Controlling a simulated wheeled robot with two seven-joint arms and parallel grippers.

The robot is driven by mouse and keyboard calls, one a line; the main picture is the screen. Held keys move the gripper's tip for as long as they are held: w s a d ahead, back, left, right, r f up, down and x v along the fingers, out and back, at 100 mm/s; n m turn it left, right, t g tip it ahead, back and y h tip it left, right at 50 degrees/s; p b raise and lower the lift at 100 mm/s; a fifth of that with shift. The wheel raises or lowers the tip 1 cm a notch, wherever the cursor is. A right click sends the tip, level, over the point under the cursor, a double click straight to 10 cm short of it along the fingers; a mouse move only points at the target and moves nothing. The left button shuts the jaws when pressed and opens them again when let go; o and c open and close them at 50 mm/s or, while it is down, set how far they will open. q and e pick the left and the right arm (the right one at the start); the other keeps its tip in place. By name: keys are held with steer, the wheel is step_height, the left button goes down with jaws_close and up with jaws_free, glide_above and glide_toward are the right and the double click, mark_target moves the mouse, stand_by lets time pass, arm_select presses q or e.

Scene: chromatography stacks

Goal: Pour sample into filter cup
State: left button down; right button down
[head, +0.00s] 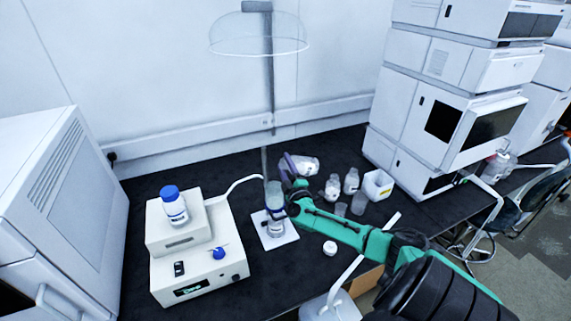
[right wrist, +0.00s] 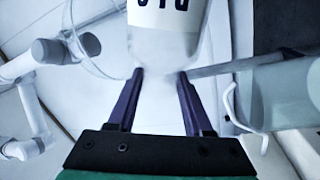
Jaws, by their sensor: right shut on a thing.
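The filter cup (head: 274,190) is a clear vessel atop the filter assembly, upright on a small white plate (head: 288,238) on the black bench. My right gripper (head: 290,168) is just above and behind the cup in the head view. It is shut on a clear sample bottle (head: 306,164), which is tipped nearly on its side. In the right wrist view the bottle (right wrist: 165,42) shows between the two purple fingertips (right wrist: 160,76), with a white label with black letters. The liquid level and the bottle's mouth cannot be made out. My left gripper is not in view.
A white pump unit (head: 205,275) with a blue-capped bottle (head: 173,205) on top stands left, its hose reaching the filter. A white cap (head: 330,248) lies in front. Instrument stacks (head: 440,120) flank the bench.

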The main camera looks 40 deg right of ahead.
stand_by(0.3)
steer(key=shift+a+f+n+t+y, duration=0.15)
steer(key=shift+f+n+t+y, duration=0.25)
steer(key=shift+n, duration=0.3)
steer(key=shift+f, duration=0.15)
steer(key=shift+w+a+f+n, duration=0.1)
steer(key=shift+f+n, duration=0.3)
steer(key=shift+n, duration=0.3)
steer(key=shift+a+f+n, duration=0.15)
steer(key=shift+f+n, duration=0.4)
steer(key=shift+n, duration=0.15)
steer(key=shift+w+a+f+n+y, duration=0.15)
steer(key=shift+f+n+y, duration=0.3)
steer(key=shift+n, duration=0.25)
